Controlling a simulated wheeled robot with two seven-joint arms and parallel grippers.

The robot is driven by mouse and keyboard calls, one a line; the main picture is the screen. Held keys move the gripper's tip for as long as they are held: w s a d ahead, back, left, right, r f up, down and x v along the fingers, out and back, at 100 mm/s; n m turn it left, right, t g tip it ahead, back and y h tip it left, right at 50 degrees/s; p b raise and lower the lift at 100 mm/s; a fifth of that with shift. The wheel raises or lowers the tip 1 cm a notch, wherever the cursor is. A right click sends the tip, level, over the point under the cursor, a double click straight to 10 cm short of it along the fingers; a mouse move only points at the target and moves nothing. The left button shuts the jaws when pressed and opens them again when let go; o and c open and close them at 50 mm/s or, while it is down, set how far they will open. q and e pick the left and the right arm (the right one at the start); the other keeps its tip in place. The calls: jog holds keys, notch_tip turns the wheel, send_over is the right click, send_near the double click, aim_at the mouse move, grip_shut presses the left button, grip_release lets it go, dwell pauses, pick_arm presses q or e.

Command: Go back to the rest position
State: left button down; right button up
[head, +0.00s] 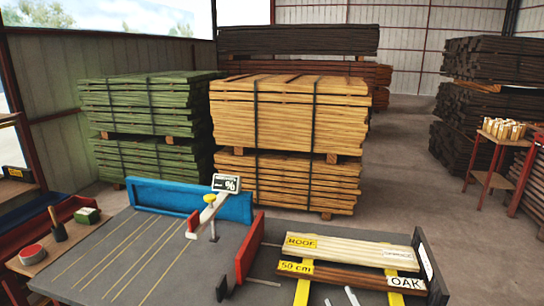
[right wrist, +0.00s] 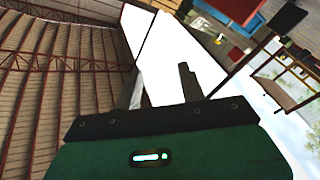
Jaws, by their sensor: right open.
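My right gripper (right wrist: 162,88) shows in the right wrist view, beyond a green housing (right wrist: 175,155) with a dark plate across it. Its two fingers stand apart with nothing between them, so it is open and empty. The fingers stand out against a bright white opening, away from any surface. In the head view I cannot make out either gripper with certainty; small grey pieces at the bottom edge are too cut off to tell. My left gripper is not in view.
A grey work table (head: 185,262) with a blue fence (head: 190,199), a red stop (head: 250,247) and boards marked ROOF (head: 345,249) and OAK (head: 350,276) fills the front. A side bench (head: 62,240) stands left. Timber stacks (head: 288,130) stand behind. Open floor (head: 400,190) lies to the right.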

jog(key=s+d+f+m+g+h, duration=0.1)
jog(key=s+d+f+m+g, duration=0.15)
jog(key=s+f+g, duration=0.55)
jog(key=s+d+f+m+g+h, duration=0.2)
jog(key=s+f+m, duration=0.15)
jog(key=s, duration=0.85)
jog(key=s+d+f+m+g+h, duration=0.1)
jog(key=s+d+f+m+g, duration=0.1)
jog(key=s+f+g, duration=0.6)
notch_tip(320, 180, down, 29)
jog(key=s+t, duration=0.2)
jog(key=s+d+f, duration=0.1)
jog(key=s+f, duration=0.8)
jog(key=s+d+f+g, duration=0.1)
jog(key=s+d+f, duration=0.1)
jog(key=s+f, duration=0.8)
jog(key=shift+d+n+g, duration=0.3)
jog(key=shift+n, duration=0.1)
